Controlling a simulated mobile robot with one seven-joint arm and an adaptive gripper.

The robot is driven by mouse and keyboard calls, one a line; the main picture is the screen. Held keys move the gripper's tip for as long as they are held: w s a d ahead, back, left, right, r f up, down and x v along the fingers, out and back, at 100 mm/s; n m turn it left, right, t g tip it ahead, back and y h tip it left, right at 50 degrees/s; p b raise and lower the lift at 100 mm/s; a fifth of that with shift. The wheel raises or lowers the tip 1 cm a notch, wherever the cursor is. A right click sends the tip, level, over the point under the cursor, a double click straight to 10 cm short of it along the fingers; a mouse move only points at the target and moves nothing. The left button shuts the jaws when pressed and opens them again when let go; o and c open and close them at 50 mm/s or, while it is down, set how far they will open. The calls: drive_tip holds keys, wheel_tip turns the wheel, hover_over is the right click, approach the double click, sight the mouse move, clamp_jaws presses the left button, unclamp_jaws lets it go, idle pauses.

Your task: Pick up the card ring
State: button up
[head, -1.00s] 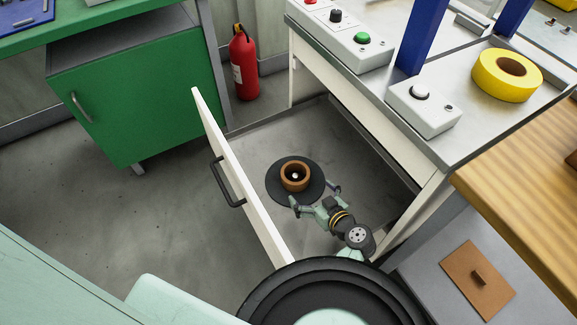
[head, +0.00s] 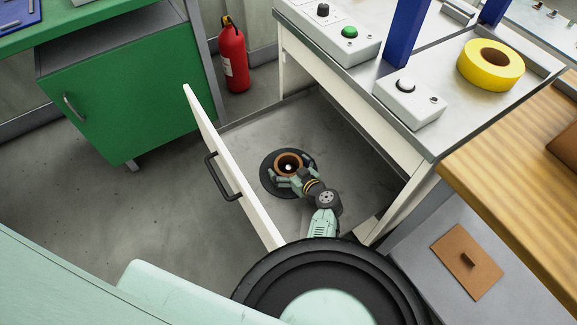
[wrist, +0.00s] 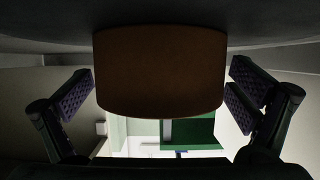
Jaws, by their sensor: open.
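The card ring (head: 279,161), a short brown cylinder with an open top, stands on a round black disc (head: 267,184) in the open drawer. A small white thing shows inside the ring. My gripper (head: 291,174) is open, with one finger to each side of the ring's near part. In the wrist view the brown ring (wrist: 160,75) fills the upper middle, between the two padded fingers (wrist: 160,95). A gap shows between the ring and each finger there. The ring's far side is hidden in that view.
The white drawer front (head: 232,165) with a black handle stands left of my gripper. The bench (head: 455,108) above the drawer carries button boxes and a yellow tape roll (head: 478,76). The drawer floor (head: 330,130) around the disc is bare.

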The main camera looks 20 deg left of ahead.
drive_tip(key=shift+c, duration=0.6)
drive_tip(key=c, duration=1)
drive_tip(key=shift+o, duration=0.2)
